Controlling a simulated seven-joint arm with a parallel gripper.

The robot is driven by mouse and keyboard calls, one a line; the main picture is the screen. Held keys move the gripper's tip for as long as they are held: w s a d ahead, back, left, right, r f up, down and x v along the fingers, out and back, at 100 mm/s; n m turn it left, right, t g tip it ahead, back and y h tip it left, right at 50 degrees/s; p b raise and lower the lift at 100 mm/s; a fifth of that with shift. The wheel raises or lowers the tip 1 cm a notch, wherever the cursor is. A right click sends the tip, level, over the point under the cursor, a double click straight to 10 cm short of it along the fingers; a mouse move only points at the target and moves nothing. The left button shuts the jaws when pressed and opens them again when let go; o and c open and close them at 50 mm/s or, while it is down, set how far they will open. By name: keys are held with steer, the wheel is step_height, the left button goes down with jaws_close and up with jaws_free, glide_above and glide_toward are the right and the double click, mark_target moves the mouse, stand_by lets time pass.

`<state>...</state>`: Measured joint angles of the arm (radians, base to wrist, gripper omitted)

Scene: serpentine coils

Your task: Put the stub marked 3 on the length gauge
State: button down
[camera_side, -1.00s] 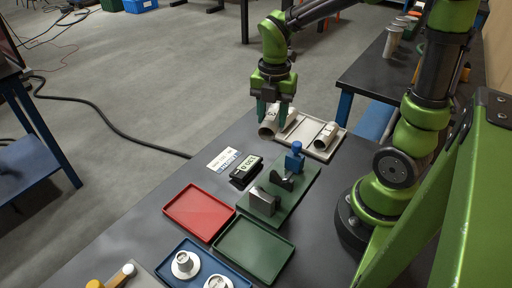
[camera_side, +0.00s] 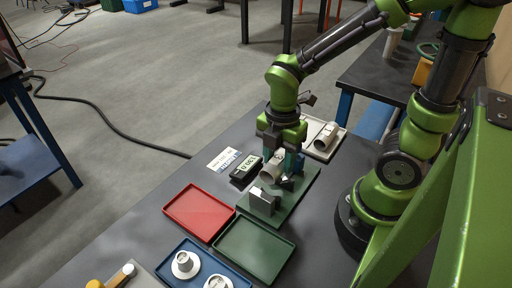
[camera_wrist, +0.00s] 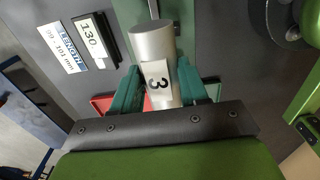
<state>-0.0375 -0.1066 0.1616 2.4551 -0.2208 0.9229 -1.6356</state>
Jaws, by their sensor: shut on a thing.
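The stub marked 3 (camera_wrist: 157,60) is a pale cylinder with a white label reading 3 in the wrist view. My gripper (camera_wrist: 165,88) is shut on it, with one green finger on each side. In the side view the stub (camera_side: 270,164) hangs below my gripper (camera_side: 284,158), over the length gauge. The length gauge is a green plate (camera_side: 305,186) with a grey metal block (camera_side: 262,201). The gauge's other end is partly hidden by my gripper and the stub. I cannot tell whether the stub touches the gauge.
A black display (camera_side: 246,170) and a white length card (camera_side: 223,158) lie left of the gauge. A red tray (camera_side: 200,213) and a green tray (camera_side: 254,249) are in front. Another stub (camera_side: 326,136) lies on the pale tray (camera_side: 340,142) behind. A blue tray (camera_side: 172,263) holds round parts.

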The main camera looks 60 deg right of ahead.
mark_target(278, 169)
steer(key=shift+f, duration=0.5)
steer(key=shift+f, duration=0.1)
stand_by(0.3)
steer(key=shift+f, duration=1.3)
steer(key=shift+f, duration=0.4)
steer(key=shift+f, duration=0.3)
steer(key=c, duration=0.5)
jaws_free()
